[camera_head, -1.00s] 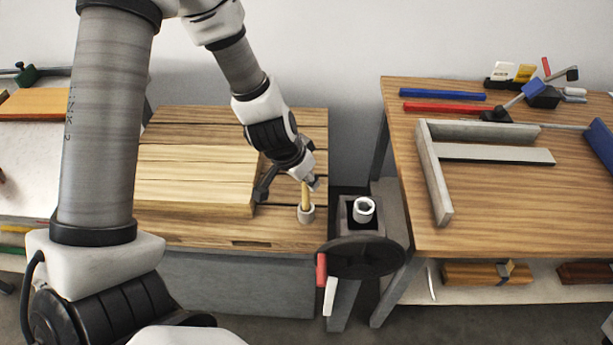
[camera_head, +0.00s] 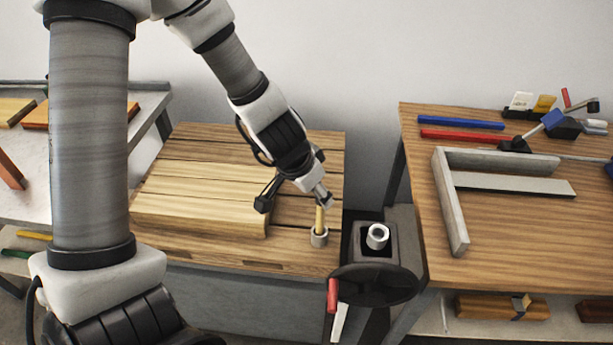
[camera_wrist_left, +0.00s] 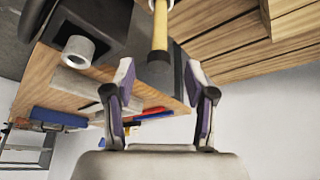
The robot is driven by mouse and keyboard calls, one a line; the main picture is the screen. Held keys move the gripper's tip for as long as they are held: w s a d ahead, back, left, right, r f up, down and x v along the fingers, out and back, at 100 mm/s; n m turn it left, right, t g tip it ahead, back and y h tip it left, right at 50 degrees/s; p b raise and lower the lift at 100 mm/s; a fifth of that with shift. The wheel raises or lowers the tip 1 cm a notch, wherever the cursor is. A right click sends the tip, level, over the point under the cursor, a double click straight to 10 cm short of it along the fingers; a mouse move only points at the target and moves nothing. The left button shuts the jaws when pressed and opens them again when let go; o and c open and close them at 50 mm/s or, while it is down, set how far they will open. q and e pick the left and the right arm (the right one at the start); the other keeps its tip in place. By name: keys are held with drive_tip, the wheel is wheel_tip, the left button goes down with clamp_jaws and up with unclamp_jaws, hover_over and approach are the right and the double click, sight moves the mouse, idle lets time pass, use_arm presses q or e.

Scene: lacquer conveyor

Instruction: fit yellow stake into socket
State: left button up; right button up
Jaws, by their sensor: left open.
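The yellow stake (camera_head: 320,219) stands upright in a short grey cup (camera_head: 319,238) near the right front corner of the wooden bench. A light grey round socket (camera_head: 377,236) stands on the dark block right of that bench. It also shows in the left wrist view (camera_wrist_left: 78,50). My left gripper (camera_head: 295,198) is just above the stake. In the left wrist view its fingers (camera_wrist_left: 160,75) are spread, and the stake (camera_wrist_left: 160,28) has its dark end near the gap between them. No grip is visible. My right gripper is out of view.
Thick wooden boards (camera_head: 200,210) lie left of the stake. A dark handwheel (camera_head: 372,285) sits in front of the socket. The right table (camera_head: 510,225) bears a grey angle frame (camera_head: 450,205) and coloured bars. A gap separates the bench and right table.

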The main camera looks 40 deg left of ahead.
use_arm(q)
drive_tip(key=v, duration=0.6)
drive_tip(key=shift+r, duration=0.25)
drive_tip(key=shift+s, duration=0.1)
drive_tip(key=s+a+f+m+g+y, duration=0.1)
drive_tip(key=s+f+m+g, duration=0.1)
drive_tip(key=s+f, duration=0.65)
drive_tip(key=s+f+m+g+y, duration=0.25)
drive_tip(key=s+f, duration=0.25)
drive_tip(key=f, duration=0.6)
drive_tip(key=s+a+f+m+g+y, duration=0.1)
drive_tip(key=s+f+g, duration=0.2)
drive_tip(key=s+f, duration=0.45)
drive_tip(key=w+d+f+n+t+h, duration=0.3)
drive_tip(key=d+n, duration=0.3)
drive_tip(key=n, duration=0.2)
drive_tip(key=shift+w+d+f+h, duration=0.4)
drive_tip(key=shift+w+f, duration=0.25)
drive_tip(key=shift+f, duration=0.15)
